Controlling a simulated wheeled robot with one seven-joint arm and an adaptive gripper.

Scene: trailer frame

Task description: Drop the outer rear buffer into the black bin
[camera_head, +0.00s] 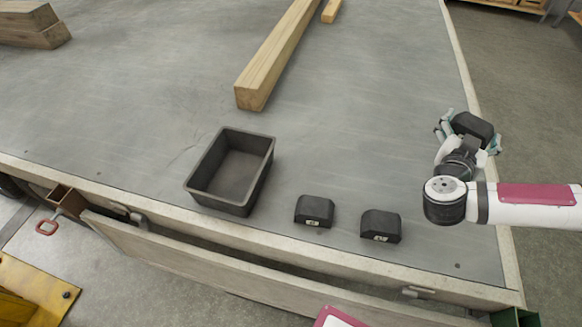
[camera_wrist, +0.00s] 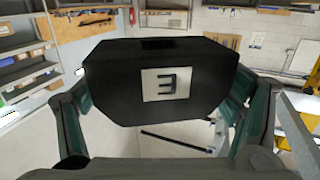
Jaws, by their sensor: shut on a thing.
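My gripper (camera_head: 468,137) is at the right side of the trailer bed, shut on a black buffer (camera_head: 473,125). In the wrist view the held buffer (camera_wrist: 161,80) fills the middle, between the green-padded fingers. It carries a pale label with a dark mark like a 3 or an E. The black bin (camera_head: 205,196) stands open and empty on the bed, well to the left of my gripper. Two more black buffers sit on the bed between the bin and my arm: a left one (camera_head: 314,211) and a right one (camera_head: 380,225), each with a small pale label.
A long wooden beam (camera_head: 277,55) lies behind the bin, with a short piece (camera_head: 331,11) beyond it. More timber (camera_head: 33,25) lies at the far left. The grey bed (camera_head: 360,120) is clear between beam and gripper. A side board (camera_head: 230,258) hangs along the near edge.

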